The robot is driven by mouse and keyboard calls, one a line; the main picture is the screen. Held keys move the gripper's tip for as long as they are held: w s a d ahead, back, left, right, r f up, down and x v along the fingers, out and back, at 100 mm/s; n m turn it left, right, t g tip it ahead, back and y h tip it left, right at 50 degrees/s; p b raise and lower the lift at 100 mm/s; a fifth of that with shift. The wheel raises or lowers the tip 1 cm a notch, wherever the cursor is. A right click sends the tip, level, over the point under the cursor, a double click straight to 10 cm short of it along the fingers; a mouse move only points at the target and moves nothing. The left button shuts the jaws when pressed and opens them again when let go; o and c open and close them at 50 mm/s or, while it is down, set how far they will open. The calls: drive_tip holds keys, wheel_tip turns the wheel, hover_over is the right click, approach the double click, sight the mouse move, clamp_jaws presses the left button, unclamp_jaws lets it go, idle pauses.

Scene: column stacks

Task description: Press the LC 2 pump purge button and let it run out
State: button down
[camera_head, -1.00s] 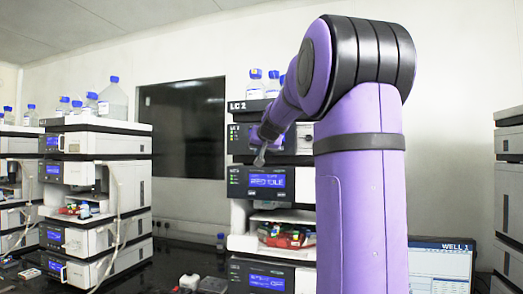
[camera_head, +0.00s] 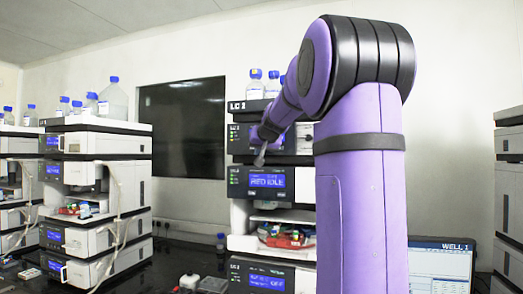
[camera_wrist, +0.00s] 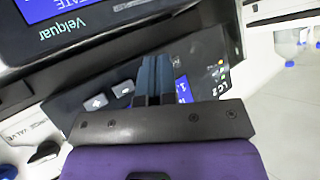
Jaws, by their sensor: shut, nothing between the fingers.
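The LC 2 stack (camera_head: 238,106) stands at the centre in the head view, partly hidden behind my arm. Its upper module (camera_head: 238,139) has green indicator lights and a blue display that my arm mostly covers. My gripper (camera_head: 259,160) is in front of this module's lower edge. In the wrist view, my gripper (camera_wrist: 155,60) is shut and empty, its fingers across the LC 2 panel (camera_wrist: 200,62). The fingers partly cover the blue display (camera_wrist: 182,88). Plus and minus buttons (camera_wrist: 95,103) show left of the fingers. I cannot make out a purge button or tell contact.
Another instrument stack (camera_head: 95,180) stands at the left with bottles on top. A dark wall panel (camera_head: 182,128) is behind. A screen (camera_head: 440,265) is at the lower right. Small items lie on the dark bench. A module marked Velquar (camera_wrist: 70,35) fills the wrist view's upper left.

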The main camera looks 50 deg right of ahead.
drive_tip(key=shift+d, duration=0.1)
drive_tip(key=shift+w+d, duration=0.2)
drive_tip(key=shift+d, duration=0.05)
idle(0.3)
drive_tip(key=shift+w+d, duration=0.1)
drive_tip(key=shift+d, duration=0.3)
idle(0.7)
drive_tip(key=shift+a, duration=0.15)
drive_tip(key=shift+s+a, duration=0.3)
drive_tip(key=shift+a, duration=0.3)
drive_tip(key=shift+a, duration=0.1)
drive_tip(key=shift+s+a, duration=0.3)
drive_tip(key=shift+a, duration=0.45)
drive_tip(key=shift+s+a, duration=0.35)
drive_tip(key=shift+a, duration=0.4)
drive_tip(key=shift+s+a, duration=0.3)
drive_tip(key=shift+a, duration=0.45)
